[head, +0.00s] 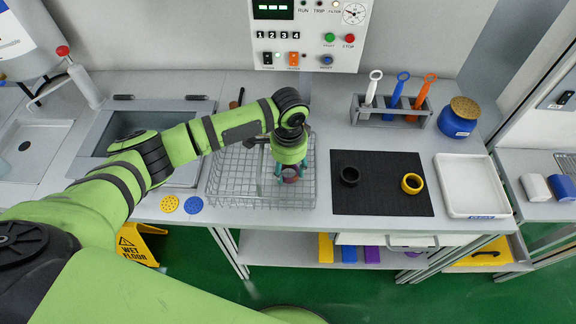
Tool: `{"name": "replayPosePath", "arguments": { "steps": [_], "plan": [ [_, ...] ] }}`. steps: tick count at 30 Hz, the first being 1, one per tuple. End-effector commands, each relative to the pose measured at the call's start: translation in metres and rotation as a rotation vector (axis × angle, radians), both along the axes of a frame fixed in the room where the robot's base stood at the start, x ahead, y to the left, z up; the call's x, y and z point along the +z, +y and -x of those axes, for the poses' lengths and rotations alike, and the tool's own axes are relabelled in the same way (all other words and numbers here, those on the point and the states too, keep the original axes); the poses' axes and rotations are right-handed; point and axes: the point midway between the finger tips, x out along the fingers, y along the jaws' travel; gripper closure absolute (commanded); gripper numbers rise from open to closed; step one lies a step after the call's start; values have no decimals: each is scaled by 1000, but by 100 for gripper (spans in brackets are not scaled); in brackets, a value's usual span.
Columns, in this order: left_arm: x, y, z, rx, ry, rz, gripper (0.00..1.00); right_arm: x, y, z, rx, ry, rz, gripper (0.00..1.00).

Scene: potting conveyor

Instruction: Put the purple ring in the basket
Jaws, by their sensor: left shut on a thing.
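The wire basket (232,181) stands on the grey counter at the centre. My left gripper (290,178) points down over the right part of the basket. It is shut on a small dark purplish thing, which looks like the purple ring (290,174); the fingers hide much of it. I cannot tell whether the ring touches the basket floor. My right gripper is not in view.
A black mat (385,202) right of the basket bears a black ring (349,175) and a yellow ring (412,183). Further right are a white tray (480,210) and a blue jar (458,122). A tool rack (388,114) stands behind. A sink (130,122) lies left.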

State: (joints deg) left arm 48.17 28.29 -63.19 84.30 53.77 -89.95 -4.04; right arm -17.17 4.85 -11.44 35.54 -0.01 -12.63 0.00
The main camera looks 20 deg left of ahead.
Motion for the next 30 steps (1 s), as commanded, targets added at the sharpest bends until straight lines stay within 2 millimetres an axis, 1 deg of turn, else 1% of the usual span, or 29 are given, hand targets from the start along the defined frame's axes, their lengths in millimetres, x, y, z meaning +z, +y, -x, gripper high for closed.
{"name": "replayPosePath", "arguments": {
  "steps": [12,13,14,15,25,28,30],
  "plan": [
    [-7,0,0,0,-1,1,79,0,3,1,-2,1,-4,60],
    [-7,0,0,0,-1,2,40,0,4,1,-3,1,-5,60],
    [-6,0,0,0,-2,1,29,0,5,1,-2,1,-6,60],
    [-6,0,0,0,-1,0,25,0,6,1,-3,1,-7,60],
    [-5,0,0,0,-2,1,25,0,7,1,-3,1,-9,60],
    [2,0,-1,-1,-3,1,25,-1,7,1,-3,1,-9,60],
    [11,0,-2,0,-5,2,25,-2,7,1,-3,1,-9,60]
  ]
}}
